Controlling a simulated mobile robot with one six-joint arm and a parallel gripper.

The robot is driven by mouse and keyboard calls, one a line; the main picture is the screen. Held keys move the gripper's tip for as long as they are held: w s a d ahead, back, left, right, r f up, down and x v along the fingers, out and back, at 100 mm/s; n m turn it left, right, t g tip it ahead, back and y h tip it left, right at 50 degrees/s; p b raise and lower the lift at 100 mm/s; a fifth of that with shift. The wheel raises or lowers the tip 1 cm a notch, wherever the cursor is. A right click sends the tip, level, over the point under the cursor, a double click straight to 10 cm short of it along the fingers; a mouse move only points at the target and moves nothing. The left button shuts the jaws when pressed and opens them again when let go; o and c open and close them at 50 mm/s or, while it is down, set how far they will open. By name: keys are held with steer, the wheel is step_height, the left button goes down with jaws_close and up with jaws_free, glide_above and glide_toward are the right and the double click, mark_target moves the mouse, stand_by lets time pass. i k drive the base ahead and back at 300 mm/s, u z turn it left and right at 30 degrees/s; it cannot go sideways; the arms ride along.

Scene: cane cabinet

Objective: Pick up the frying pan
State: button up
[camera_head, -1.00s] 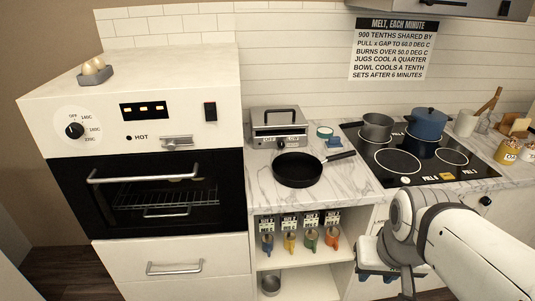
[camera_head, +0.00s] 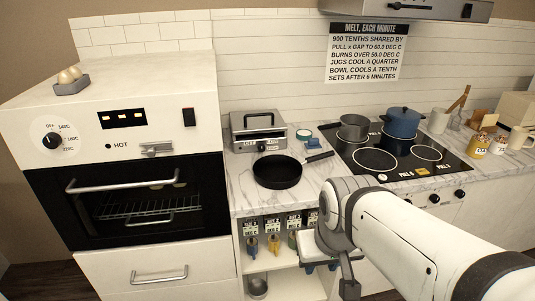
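The black frying pan (camera_head: 277,172) lies on the marble counter between the oven and the hob. Its dark handle (camera_head: 320,157) points right and slightly back, toward the hob. My gripper (camera_head: 335,280) is low in front of the counter, below and to the right of the pan and apart from it. The wrist hides much of it, and I cannot see its fingertips well enough to tell whether they are open.
A steel press (camera_head: 257,131) stands behind the pan. The hob (camera_head: 378,159) at right bears a grey pot (camera_head: 353,128) and a blue pot (camera_head: 402,122). The oven (camera_head: 120,160) rises at left. Several coloured jugs (camera_head: 273,242) stand on the shelf below.

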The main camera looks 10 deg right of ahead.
mark_target(272, 172)
steer(key=i, duration=0.95)
steer(key=u, duration=0.05)
